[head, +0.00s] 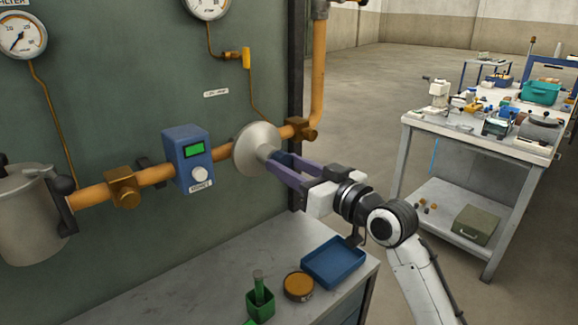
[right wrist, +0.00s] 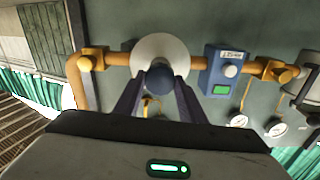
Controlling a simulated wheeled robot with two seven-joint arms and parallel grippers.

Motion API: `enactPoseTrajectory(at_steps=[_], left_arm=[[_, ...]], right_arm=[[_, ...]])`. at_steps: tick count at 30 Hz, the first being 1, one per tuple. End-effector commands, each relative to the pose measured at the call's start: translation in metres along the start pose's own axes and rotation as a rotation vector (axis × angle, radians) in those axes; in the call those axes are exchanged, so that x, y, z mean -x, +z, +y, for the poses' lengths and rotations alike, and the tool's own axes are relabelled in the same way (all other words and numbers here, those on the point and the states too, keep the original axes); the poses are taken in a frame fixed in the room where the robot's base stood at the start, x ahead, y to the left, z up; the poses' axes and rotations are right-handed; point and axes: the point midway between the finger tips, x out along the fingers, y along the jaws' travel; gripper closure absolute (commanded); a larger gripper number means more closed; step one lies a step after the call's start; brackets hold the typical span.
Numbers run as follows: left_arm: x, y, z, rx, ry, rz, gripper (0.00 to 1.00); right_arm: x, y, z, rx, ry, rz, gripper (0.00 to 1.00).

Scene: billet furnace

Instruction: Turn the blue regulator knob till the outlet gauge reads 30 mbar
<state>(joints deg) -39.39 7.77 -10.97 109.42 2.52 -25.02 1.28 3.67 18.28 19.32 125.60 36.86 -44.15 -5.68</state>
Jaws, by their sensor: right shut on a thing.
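The regulator shows as a pale round disc (head: 257,149) on the orange pipe; it also shows in the right wrist view (right wrist: 158,52). Its dark blue knob (right wrist: 159,79) sits in front of the disc, between the two fingertips. My right gripper (head: 278,164) is shut on that knob, which its fingers mostly cover in the head view; it also shows in the right wrist view (right wrist: 158,84). A gauge (head: 207,6) above the regulator is cut off at the top edge, and its reading is not legible. I cannot tell whether it is the outlet gauge. My left gripper is not in view.
A blue box with a green display (head: 187,158) is left of the regulator. A filter gauge (head: 22,35) is at the upper left, above a grey canister (head: 30,215). Below, a bench (head: 220,285) holds a blue tray (head: 333,262). A cluttered table (head: 475,135) stands right.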

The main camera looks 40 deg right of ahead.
Motion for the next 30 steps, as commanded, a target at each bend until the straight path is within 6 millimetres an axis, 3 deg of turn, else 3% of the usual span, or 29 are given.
enactPoseTrajectory(at_steps=[7, 17, 18, 20, 30], left_arm=[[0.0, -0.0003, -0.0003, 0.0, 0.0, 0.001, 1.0], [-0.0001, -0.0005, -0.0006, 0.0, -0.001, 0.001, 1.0], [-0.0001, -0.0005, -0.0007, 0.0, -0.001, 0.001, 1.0], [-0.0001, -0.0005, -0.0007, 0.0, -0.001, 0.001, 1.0], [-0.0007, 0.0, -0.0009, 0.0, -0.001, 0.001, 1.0]], right_arm=[[0.0, 0.0004, 0.0002, -0.22, 0.0, -0.001, 0.86], [0.0, 0.0007, 0.0002, -0.241, 0.0, -0.002, 0.86], [0.0, 0.0007, 0.0001, -0.24, 0.0, -0.002, 0.57], [0.0, 0.0007, 0.0002, -0.24, 0.0, -0.002, 0.46], [0.002, 0.0009, 0.0005, -0.238, 0.0, -0.001, 0.45]])
